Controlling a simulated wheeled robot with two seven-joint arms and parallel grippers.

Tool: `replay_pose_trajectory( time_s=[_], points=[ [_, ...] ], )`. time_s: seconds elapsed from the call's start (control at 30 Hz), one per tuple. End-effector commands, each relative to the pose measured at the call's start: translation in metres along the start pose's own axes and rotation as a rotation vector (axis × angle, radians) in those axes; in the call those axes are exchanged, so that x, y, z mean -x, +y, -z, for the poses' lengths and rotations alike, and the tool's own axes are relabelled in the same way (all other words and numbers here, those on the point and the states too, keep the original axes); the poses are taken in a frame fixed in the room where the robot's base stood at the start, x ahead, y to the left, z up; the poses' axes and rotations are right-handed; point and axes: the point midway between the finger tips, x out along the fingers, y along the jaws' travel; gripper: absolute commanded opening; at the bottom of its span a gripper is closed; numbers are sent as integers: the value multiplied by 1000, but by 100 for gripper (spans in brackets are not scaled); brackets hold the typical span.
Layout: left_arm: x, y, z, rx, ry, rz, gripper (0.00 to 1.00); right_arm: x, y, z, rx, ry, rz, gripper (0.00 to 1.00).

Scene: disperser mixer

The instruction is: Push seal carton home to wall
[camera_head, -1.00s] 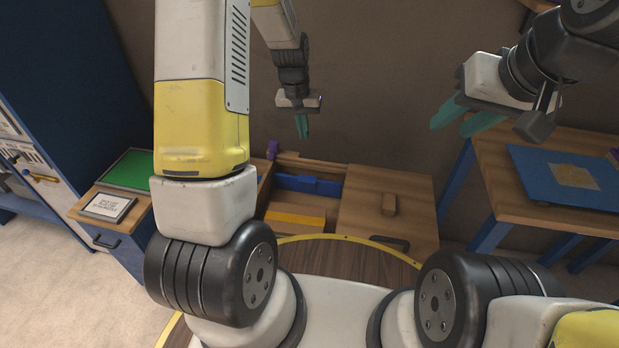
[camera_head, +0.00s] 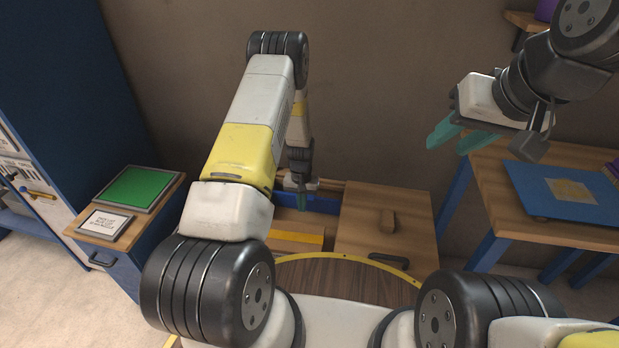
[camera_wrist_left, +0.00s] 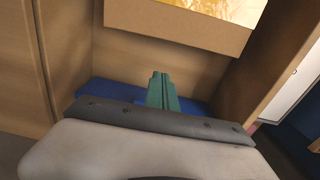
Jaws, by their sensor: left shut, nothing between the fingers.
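A brown carton with a yellow top (camera_head: 297,238) lies in the open compartment of the wooden bench; I take it to be the seal carton. In the left wrist view its yellow top and plain brown side (camera_wrist_left: 175,27) show at the top edge. My left gripper (camera_head: 303,206) points down into the compartment, behind the carton and near a blue block (camera_head: 322,204). Its green fingers (camera_wrist_left: 162,92) are shut together and empty, with a visible gap to the carton. My right gripper (camera_head: 457,138) is open and empty in the air above the right table.
A green panel (camera_head: 138,188) and a framed sign (camera_head: 104,224) are on the left cabinet. A blue board (camera_head: 565,190) lies on the right table.

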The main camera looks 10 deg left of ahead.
Motion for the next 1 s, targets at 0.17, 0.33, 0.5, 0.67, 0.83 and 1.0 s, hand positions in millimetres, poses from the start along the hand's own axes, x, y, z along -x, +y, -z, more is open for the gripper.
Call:
replay_pose_trajectory(
  time_s=[0.17,0.33,0.5,0.67,0.83,1.0],
  points=[
    [-39,0,-1,1,-3,0,0,0,0,0,0,0,0,36],
    [-35,0,-26,1,-1,0,0,0,0,0,0,0,0,36],
    [-36,0,-38,1,-1,0,0,0,0,0,0,0,0,36],
    [-35,0,-40,1,1,0,0,0,0,0,0,0,0,36],
    [-35,0,-40,1,1,0,0,0,0,0,0,0,0,36],
    [-35,0,-40,1,0,0,0,0,0,0,0,0,0,36]
  ],
)
